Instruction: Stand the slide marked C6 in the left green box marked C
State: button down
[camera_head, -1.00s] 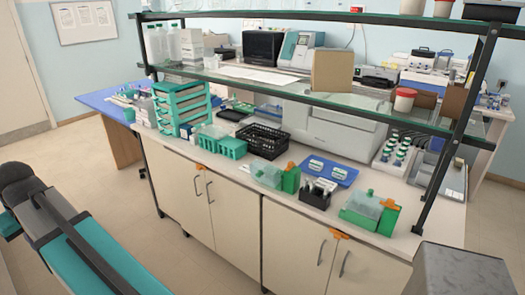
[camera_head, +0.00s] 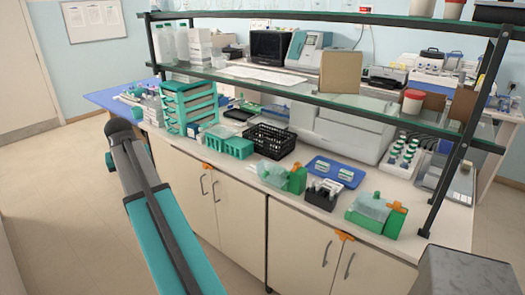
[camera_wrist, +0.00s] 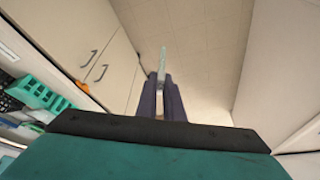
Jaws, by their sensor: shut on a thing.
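In the wrist view my gripper (camera_wrist: 160,92) is shut on a thin, pale glass slide (camera_wrist: 163,60) that sticks out past the fingertips. Its mark cannot be read. The slide is held over open floor, away from the counter. In the head view the left green box (camera_head: 274,174), with a clear lid part and an orange piece beside it, stands near the counter's front edge. Its mark is too small to read. A similar green box (camera_head: 370,212) stands farther right. My gripper is out of the head view.
Between the green boxes stand a small dark rack (camera_head: 321,195) and a blue tray (camera_head: 335,171). A black basket (camera_head: 268,141) and a teal rack (camera_head: 231,146) are to the left. A glass shelf (camera_head: 300,92) on dark posts runs above the counter.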

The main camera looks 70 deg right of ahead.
jog(key=s+d+m+g, duration=0.1)
jog(key=s+d+m, duration=0.1)
jog(key=s+d, duration=0.5)
jog(key=s+d+m+g+h, duration=0.1)
jog(key=s+d+m, duration=0.2)
jog(key=d, duration=0.8)
jog(key=s+d+m+g, duration=0.1)
jog(key=s+d+m, duration=0.1)
jog(key=s+d, duration=0.45)
jog(key=s+d+f+m+g, duration=0.1)
jog(key=s+d+m, duration=0.5)
jog(key=s+d, duration=1.1)
jog(key=s, duration=0.3)
jog(key=shift+d+f+g+p, duration=0.15)
jog(key=shift+f+g+p, duration=0.1)
jog(key=shift+g+p, duration=0.15)
jog(key=shift+f, duration=0.35)
jog(key=shift+f+b, duration=1.3)
jog(key=shift+f, duration=1.4)
jog(key=shift+f, duration=0.1)
